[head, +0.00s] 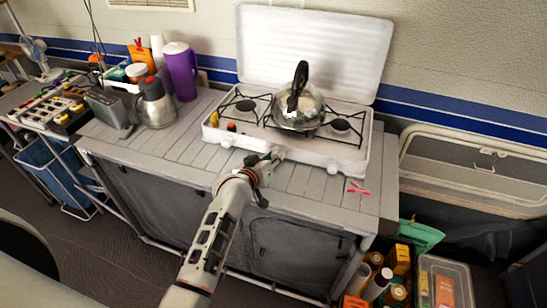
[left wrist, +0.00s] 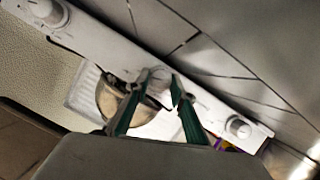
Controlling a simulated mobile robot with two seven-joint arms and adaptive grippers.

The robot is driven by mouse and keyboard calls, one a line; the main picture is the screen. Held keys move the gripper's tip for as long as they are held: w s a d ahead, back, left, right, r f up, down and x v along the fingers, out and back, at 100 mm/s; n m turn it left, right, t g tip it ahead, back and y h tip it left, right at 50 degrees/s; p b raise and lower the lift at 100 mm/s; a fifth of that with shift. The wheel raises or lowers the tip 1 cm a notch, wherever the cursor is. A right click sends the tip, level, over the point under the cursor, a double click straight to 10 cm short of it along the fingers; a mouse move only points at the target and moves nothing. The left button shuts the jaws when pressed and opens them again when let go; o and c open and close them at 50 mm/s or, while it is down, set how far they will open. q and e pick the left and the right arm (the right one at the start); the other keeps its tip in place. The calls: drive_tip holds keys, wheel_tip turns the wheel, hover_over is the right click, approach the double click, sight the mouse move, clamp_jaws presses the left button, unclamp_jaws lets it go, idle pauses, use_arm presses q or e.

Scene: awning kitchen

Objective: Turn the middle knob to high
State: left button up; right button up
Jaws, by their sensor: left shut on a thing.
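The white camping stove (head: 350,158) stands on the slatted counter with its lid raised. Its front panel crosses the left wrist view (left wrist: 100,47) on a slant. The middle knob (left wrist: 160,87) is between my left gripper's green fingertips, which are shut on it. One outer knob (left wrist: 47,12) is at the upper left and the other (left wrist: 238,127) at the right, both free. In the head view my left gripper (head: 274,157) is at the middle of the stove front and hides the knob. The knob's setting cannot be read. My right gripper is not in view.
A metal kettle (head: 298,108) with a black handle sits on the stove. A purple pitcher (head: 182,75) and a steel jug (head: 155,106) stand at the left. Red pegs (head: 358,188) lie on the counter (head: 310,185) at the right. The counter front is mostly clear.

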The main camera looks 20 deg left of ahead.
use_arm(q)
drive_tip(key=n+h, duration=0.2)
drive_tip(key=n, duration=0.1)
drive_tip(key=shift+a+f, duration=0.15)
drive_tip(key=shift+a, duration=0.2)
drive_tip(key=shift+f+n+t+h, duration=0.1)
drive_tip(key=shift+n+t+h, duration=0.35)
drive_tip(key=shift+n, duration=0.45)
drive_tip(key=shift+n+b, duration=0.3)
drive_tip(key=shift+b, duration=0.1)
drive_tip(key=shift+n+h+b, duration=0.3)
drive_tip(key=shift+n+h, duration=0.05)
drive_tip(key=shift+n, duration=0.05)
drive_tip(key=shift+t, duration=0.25)
drive_tip(key=shift+n, duration=0.3)
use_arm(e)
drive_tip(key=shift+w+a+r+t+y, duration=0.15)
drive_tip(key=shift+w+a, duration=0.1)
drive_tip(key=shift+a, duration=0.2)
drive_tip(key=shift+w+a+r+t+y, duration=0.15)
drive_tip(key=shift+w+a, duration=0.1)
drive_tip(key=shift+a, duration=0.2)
